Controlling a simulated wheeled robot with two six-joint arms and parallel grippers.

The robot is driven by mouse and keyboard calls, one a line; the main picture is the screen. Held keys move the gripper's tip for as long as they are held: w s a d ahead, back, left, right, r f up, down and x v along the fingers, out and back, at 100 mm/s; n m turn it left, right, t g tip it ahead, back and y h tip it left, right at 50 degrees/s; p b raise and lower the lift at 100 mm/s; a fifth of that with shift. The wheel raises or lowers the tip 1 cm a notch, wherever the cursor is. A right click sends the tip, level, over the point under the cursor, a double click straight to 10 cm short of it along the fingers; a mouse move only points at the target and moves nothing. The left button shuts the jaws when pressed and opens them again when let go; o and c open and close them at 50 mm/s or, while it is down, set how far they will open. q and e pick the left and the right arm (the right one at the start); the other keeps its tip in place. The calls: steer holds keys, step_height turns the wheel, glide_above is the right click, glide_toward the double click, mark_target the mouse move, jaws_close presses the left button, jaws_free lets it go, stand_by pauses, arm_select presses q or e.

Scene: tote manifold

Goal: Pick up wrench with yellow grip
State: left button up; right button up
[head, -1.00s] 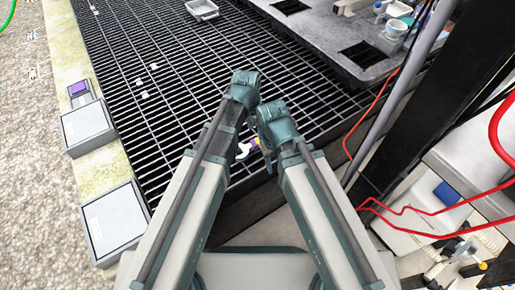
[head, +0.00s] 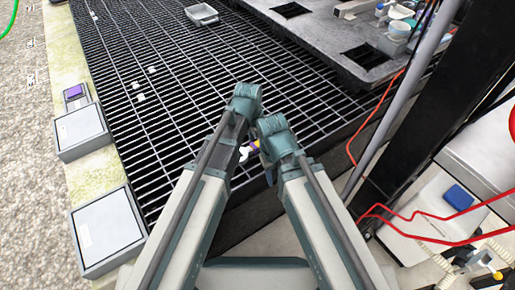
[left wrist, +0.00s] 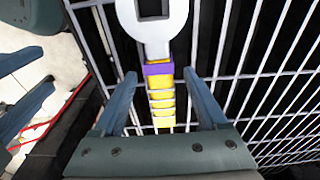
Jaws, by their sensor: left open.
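The wrench (head: 244,153) lies on the black grating, partly hidden behind my arms in the head view. My arms mostly hide this gripper in the head view. Two blue fingers of my right gripper (left wrist: 46,66) show apart at the left edge of the left wrist view.
The grating (head: 175,60) has several small white bits and a grey tray (head: 202,15) on it. A grey slab (head: 335,45) with square openings stands at the upper right. Grey boxes (head: 107,230) line the left ledge. Red cables (head: 430,237) and a dark post are at right.

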arm_select(q)
jaws_close()
steer(key=shift+r, duration=0.1)
stand_by(0.4)
step_height(320, 180, up, 34)
steer(key=p, duration=3.4)
steer(key=shift+s, duration=0.1)
